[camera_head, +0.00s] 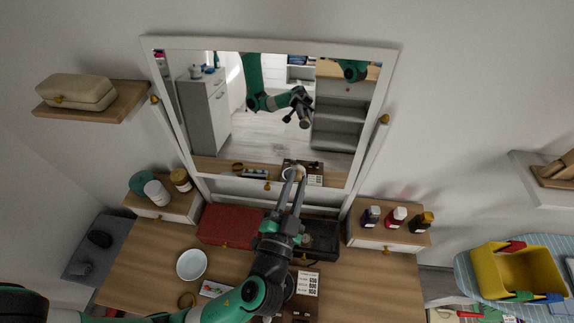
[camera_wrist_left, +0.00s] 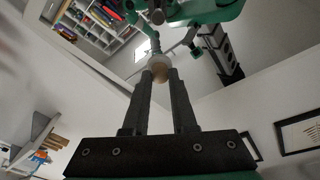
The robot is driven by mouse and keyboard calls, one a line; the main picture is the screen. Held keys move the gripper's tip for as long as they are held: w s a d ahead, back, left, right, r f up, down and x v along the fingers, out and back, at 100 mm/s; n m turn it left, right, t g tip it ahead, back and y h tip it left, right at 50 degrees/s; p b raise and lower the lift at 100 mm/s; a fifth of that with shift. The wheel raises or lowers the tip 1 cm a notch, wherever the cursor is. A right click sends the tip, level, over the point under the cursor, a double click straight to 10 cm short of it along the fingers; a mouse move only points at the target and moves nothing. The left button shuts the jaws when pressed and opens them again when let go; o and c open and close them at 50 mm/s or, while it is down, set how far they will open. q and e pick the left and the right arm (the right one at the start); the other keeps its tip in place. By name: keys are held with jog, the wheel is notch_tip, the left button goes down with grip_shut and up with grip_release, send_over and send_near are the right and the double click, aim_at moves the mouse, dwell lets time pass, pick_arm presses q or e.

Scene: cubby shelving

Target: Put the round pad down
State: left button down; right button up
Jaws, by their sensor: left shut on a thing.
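My left gripper (camera_head: 296,180) reaches over the wooden dressing table (camera_head: 150,262) to the lower part of the mirror (camera_head: 270,125). It is shut on the small, pale round pad (camera_head: 300,171), which sits at the fingertips. In the left wrist view the pad (camera_wrist_left: 160,67) shows between the two dark fingertips (camera_wrist_left: 159,78), in front of the mirror's reflection. I cannot tell whether the pad touches the glass. My right gripper is not in view.
A red box (camera_head: 230,226) and an open black tray (camera_head: 322,240) stand below the mirror. A white bowl (camera_head: 192,264) is at front left. Bottles (camera_head: 395,217) stand on the right drawer unit, jars (camera_head: 180,179) on the left one. Bare wood shows at front right.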

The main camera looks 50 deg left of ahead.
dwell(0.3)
pick_arm(q)
jog(key=s+d+f+m+t+h, duration=0.1)
jog(key=d+f+m+t+h, duration=0.25)
jog(key=d+f+h, duration=0.35)
jog(key=s+r+p, duration=0.2)
jog(key=r+p, duration=0.7)
jog(key=p, duration=0.1)
jog(key=s+a+r+y+p, duration=0.1)
jog(key=s+r+p, duration=0.1)
jog(key=r+p, duration=0.7)
jog(key=shift+g+p, duration=0.35)
jog(key=shift+g, duration=0.1)
jog(key=shift+m, duration=0.25)
